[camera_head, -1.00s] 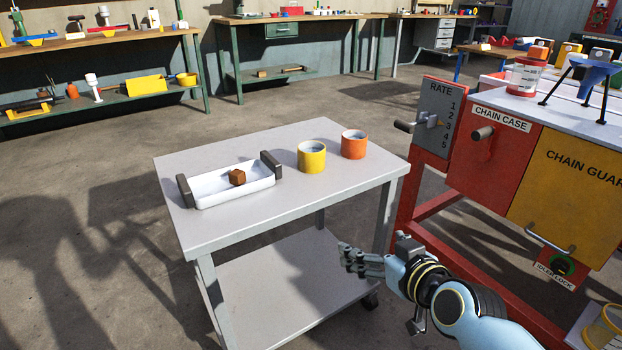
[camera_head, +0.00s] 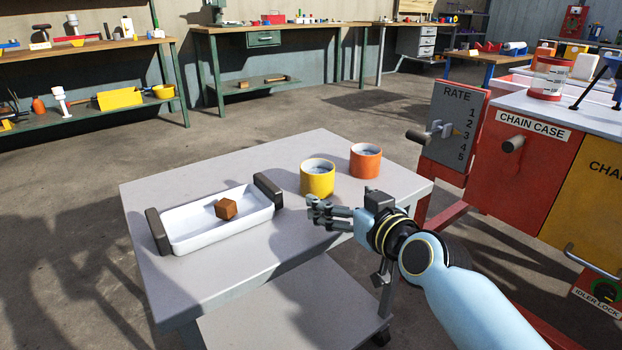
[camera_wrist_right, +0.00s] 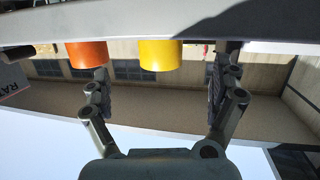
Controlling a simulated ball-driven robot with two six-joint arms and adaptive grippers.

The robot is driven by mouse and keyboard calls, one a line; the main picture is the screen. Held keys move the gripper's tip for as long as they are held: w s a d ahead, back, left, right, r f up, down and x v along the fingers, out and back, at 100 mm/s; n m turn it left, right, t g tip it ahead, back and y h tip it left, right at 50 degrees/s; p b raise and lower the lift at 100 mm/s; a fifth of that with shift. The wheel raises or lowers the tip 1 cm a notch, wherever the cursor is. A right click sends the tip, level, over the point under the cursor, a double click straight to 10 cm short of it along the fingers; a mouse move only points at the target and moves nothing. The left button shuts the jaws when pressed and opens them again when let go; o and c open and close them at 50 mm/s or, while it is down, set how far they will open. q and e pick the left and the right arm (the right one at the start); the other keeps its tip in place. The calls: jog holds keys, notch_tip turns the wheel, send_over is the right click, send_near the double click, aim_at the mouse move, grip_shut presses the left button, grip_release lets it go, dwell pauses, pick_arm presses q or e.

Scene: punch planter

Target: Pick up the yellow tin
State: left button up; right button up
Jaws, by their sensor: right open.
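The yellow tin (camera_head: 317,180) stands upright on the grey cart top (camera_head: 300,240), to the left of an orange tin (camera_head: 365,162). My right gripper (camera_head: 318,212) is just in front of the yellow tin in the head view, pointing left and partly overlapping its lower edge. In the right wrist view the yellow tin (camera_wrist_right: 160,56) appears between the spread fingers of the open gripper (camera_wrist_right: 160,85), farther off, with nothing held. The orange tin (camera_wrist_right: 88,55) shows there beside the left finger. My left gripper is not in view.
A white tray (camera_head: 190,238) with dark handles holds a brown block (camera_head: 226,209) at the cart's left. A red machine with a chain case panel (camera_head: 510,155) and a lever (camera_head: 420,136) stands close to the cart's right. The cart's front middle is clear.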

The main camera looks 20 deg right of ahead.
aim_at(325, 185)
jog(key=b+x, duration=0.2)
jog(key=x, duration=0.7)
jog(key=shift+w, duration=0.1)
jog(key=shift+r, duration=0.15)
jog(key=c, duration=1.5)
jog(key=shift+r, duration=0.1)
